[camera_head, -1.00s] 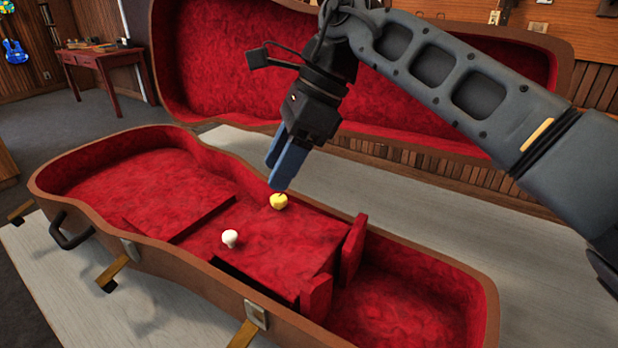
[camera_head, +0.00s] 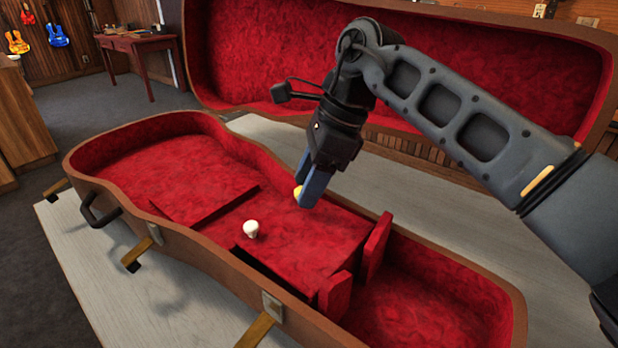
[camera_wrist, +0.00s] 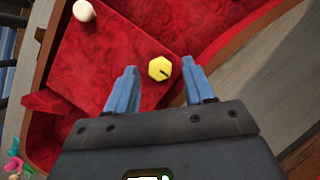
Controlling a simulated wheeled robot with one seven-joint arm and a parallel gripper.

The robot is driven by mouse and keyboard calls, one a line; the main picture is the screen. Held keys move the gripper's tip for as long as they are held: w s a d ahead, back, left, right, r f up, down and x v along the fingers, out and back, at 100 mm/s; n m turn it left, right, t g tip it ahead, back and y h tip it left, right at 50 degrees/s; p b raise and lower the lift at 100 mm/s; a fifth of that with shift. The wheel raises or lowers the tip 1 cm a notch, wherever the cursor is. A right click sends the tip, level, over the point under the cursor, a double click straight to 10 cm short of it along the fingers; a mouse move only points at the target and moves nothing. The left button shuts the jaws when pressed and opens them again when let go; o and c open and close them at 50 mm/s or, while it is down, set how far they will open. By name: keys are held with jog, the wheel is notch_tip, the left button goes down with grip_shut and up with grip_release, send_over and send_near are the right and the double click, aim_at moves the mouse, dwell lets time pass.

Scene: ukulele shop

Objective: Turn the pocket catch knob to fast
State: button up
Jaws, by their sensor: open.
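A yellow knob (camera_head: 298,192) sits on the red lid of the pocket (camera_head: 318,238) inside the open instrument case. In the wrist view the yellow knob (camera_wrist: 159,68) is six-sided with a dark pointer line toward the right. A white round knob (camera_head: 251,229) stands on the same lid, and it also shows in the wrist view (camera_wrist: 84,11). My gripper (camera_head: 305,204) points down beside the yellow knob and partly hides it in the head view. Its blue fingers (camera_wrist: 161,75) are apart and empty, with the yellow knob ahead between their tips. I see no lettering for fast.
The brown case (camera_head: 78,168) lies open on a pale table (camera_head: 95,265), its red-lined lid (camera_head: 240,60) raised behind. Two red upright blocks (camera_head: 377,245) stand at the pocket's right end. The case's left part is empty.

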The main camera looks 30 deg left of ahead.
jog(key=shift+c, duration=0.2)
grip_shut()
